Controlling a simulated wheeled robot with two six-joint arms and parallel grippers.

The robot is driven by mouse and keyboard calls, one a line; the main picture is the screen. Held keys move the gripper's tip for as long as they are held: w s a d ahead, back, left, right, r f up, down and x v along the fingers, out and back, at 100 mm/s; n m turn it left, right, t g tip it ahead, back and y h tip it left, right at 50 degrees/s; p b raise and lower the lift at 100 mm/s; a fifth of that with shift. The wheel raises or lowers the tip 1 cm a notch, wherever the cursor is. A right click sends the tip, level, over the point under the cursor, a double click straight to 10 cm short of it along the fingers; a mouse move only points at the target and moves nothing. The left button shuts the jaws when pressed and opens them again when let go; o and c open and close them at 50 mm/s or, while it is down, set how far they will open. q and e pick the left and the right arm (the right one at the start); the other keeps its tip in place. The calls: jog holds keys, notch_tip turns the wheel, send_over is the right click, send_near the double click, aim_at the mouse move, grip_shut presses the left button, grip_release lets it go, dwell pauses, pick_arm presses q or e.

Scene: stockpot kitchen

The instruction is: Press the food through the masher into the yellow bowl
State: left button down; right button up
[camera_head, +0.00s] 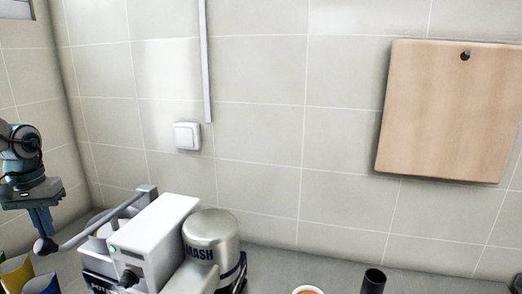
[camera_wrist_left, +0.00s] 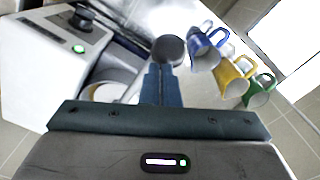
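The masher (camera_head: 150,240) stands at the lower left of the head view, a white box with a green light beside a silver drum (camera_head: 211,237) marked MASH. Its lever (camera_head: 100,222) slopes down to the left and ends in a dark ball knob (camera_head: 45,246). My left gripper (camera_head: 44,234) points down at the knob. In the left wrist view the two fingers lie side by side, shut, with the knob (camera_wrist_left: 169,47) at their tips, apparently touching it, not between them. I cannot make out the yellow bowl. My right gripper is out of view.
Blue (camera_wrist_left: 204,46), yellow (camera_wrist_left: 234,77) and green (camera_wrist_left: 260,91) mugs stand left of the masher. A pale dish with orange contents (camera_head: 308,290) and a dark cylinder (camera_head: 373,281) are at the bottom edge. A wooden board (camera_head: 448,115) hangs on the tiled wall.

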pick_arm(q)
jog(key=shift+f, duration=0.4)
dwell(3.1)
jog(key=shift+r, duration=0.1)
jog(key=shift+w+r+p, duration=0.2)
jog(key=shift+r+p, duration=0.3)
jog(key=shift+r, duration=0.35)
jog(key=shift+s+r+p, duration=0.1)
jog(key=shift+r+p, duration=0.8)
jog(key=shift+r, duration=0.65)
notch_tip(320, 180, up, 9)
jog(key=p, duration=0.6)
